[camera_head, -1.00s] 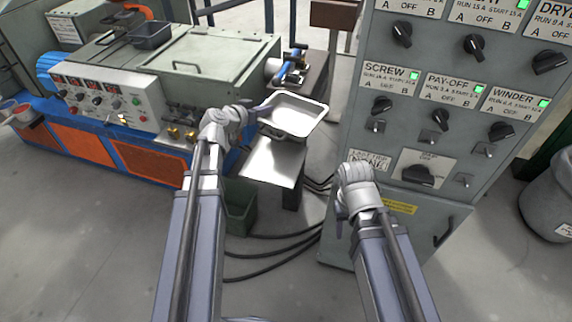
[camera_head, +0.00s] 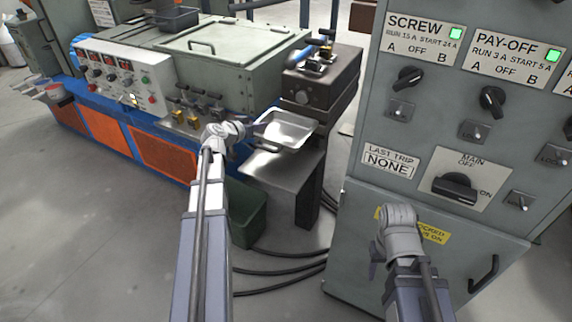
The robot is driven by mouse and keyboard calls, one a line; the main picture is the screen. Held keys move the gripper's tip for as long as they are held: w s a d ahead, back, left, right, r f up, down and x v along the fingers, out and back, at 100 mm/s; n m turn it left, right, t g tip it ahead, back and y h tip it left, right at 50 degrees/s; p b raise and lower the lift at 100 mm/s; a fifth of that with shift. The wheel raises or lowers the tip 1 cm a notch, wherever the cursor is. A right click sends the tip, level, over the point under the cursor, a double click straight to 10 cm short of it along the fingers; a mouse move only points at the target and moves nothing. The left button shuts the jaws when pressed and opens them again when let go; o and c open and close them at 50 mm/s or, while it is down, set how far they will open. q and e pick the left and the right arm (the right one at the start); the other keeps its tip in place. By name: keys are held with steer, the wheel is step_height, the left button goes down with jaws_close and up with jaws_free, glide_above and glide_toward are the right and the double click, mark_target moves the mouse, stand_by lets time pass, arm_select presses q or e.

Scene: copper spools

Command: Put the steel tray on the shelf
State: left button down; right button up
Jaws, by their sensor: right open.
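The steel tray (camera_head: 288,131) is a shallow, bright metal pan in the middle of the camera_head view. My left gripper (camera_head: 252,129) is at its left rim and looks shut on it, though the fingers are small here. The tray is roughly level. It shows above the flat steel shelf (camera_head: 272,172), with a darker strip between them; I cannot tell the exact gap. My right gripper (camera_head: 376,262) is open and empty in front of the grey cabinet's lower door, well away from the tray.
The grey control cabinet (camera_head: 350,215) stands close on the right. A machine with a control panel (camera_head: 115,78) and grey lid (camera_head: 225,50) lies behind left. A dark block with tools (camera_head: 322,85) is behind the tray. A green bin (camera_head: 246,215) and cables are below.

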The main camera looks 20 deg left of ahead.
arm_select(q)
steer(key=b, duration=0.6)
glide_above(262, 154)
step_height(262, 154, down, 6)
steer(key=shift+f, duration=0.1)
steer(key=shift+f, duration=0.1)
step_height(262, 154, down, 4)
steer(key=b, duration=0.4)
steer(key=shift+r, duration=0.25)
steer(key=shift+f, duration=0.2)
steer(key=c, duration=1.1)
jaws_free()
steer(key=shift+o, duration=0.2)
steer(key=shift+r, duration=0.15)
